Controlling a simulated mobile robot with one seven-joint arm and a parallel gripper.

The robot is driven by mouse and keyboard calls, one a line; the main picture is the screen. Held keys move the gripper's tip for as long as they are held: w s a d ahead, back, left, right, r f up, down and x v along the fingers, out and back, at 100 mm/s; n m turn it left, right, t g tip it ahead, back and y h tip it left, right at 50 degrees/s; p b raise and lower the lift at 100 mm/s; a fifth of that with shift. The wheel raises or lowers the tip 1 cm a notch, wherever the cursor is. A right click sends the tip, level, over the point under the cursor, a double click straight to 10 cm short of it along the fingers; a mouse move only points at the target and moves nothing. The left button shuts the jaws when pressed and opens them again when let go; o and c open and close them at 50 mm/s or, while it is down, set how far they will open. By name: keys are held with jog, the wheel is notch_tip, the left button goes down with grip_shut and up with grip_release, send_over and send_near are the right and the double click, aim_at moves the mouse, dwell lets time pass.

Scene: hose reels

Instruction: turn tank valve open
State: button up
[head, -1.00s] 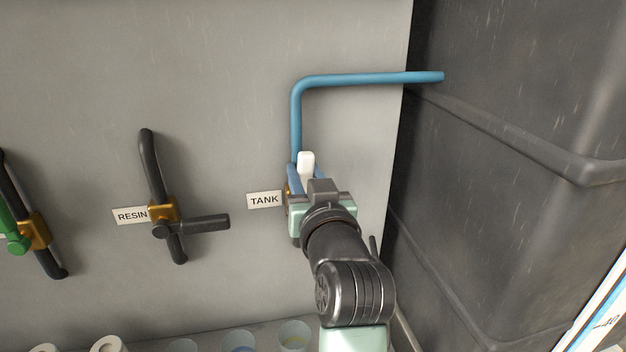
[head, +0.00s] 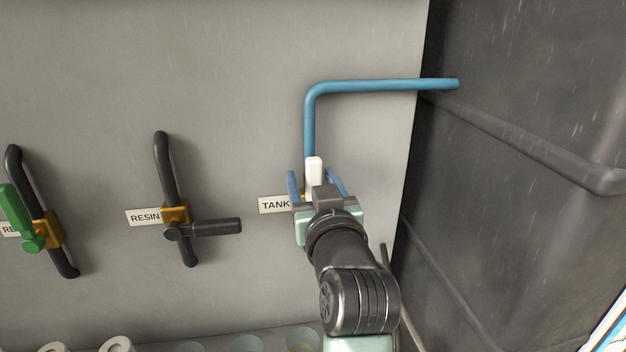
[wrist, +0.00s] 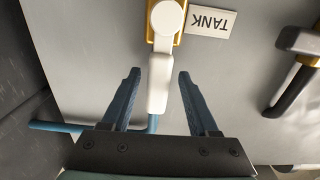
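The tank valve has a white lever handle (head: 314,172) that points up, in line with the blue pipe (head: 310,125). In the wrist view the white handle (wrist: 161,75) extends from a round hub on a brass body (wrist: 151,20), next to the TANK label (wrist: 212,20). My gripper (head: 316,180) is open, with its blue fingers on both sides of the handle. In the wrist view my gripper (wrist: 158,76) shows gaps between the handle and both fingers, so it holds nothing. My wrist hides most of the valve body in the head view.
The resin valve (head: 178,225) with a black sideways lever is to the left. Another valve with a green handle (head: 22,220) is at the far left. Rolls and round containers (head: 245,344) sit along the bottom.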

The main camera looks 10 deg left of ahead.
jog(key=b+v, duration=0.1)
jog(key=v, duration=1.2)
jog(key=s+r+m+t+h+p, duration=0.1)
jog(key=s+r+t+h+p, duration=0.1)
jog(key=r, duration=1)
jog(key=s+d+r+m+t+h+p, duration=0.1)
jog(key=s+r+t+p, duration=0.3)
jog(key=r, duration=0.8)
jog(key=s+d+r+m+t+h+p, duration=0.1)
jog(key=s+r+t+p, duration=0.3)
jog(key=r, duration=0.8)
jog(key=shift+d+r+m+h, duration=0.2)
jog(key=shift+r+m+h, duration=0.15)
jog(key=shift+h, duration=0.45)
jog(key=shift+f, duration=0.1)
jog(key=shift+c, duration=0.8)
jog(key=shift+w+a, duration=0.1)
jog(key=shift+a, duration=0.05)
